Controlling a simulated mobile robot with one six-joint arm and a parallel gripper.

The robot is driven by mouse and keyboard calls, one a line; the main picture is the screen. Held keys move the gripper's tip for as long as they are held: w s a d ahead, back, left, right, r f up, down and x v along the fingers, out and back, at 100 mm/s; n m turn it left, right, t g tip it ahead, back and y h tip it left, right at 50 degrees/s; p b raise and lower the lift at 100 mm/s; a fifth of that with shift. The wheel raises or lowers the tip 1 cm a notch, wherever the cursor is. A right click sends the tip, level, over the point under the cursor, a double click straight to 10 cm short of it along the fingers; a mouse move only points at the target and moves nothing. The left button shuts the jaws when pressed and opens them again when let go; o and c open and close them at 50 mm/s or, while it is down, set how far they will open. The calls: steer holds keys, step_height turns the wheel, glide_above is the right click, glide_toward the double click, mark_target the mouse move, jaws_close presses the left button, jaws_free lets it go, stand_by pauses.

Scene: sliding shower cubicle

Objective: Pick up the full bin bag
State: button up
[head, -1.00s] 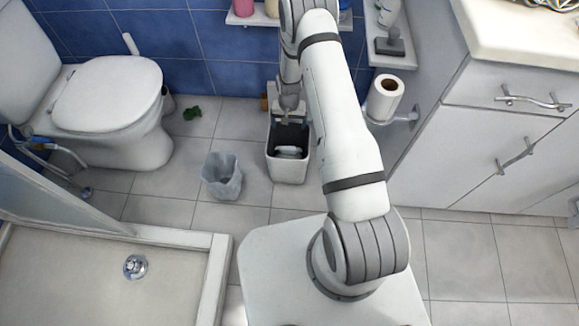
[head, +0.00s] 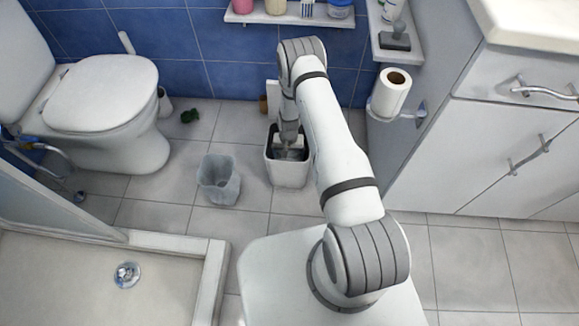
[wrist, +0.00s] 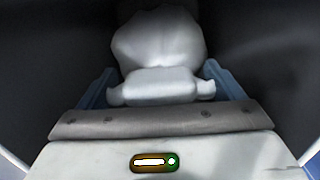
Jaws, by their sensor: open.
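The full bin bag (wrist: 160,40) is white and rounded, with a tied top (wrist: 160,84) that spreads to both sides. In the head view it is mostly hidden inside the white bin (head: 287,176), behind my gripper. My gripper (wrist: 160,78) is open, with one blue finger on each side of the bag's tied top. In the head view my gripper (head: 291,152) points down into the mouth of the bin. I cannot tell whether the fingers touch the bag.
A small grey lined basket (head: 219,182) stands left of the bin. A toilet roll (head: 390,94) and cabinet (head: 465,150) are right. The shower tray (head: 90,275) is front left.

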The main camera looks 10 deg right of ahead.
steer(key=c, duration=1.8)
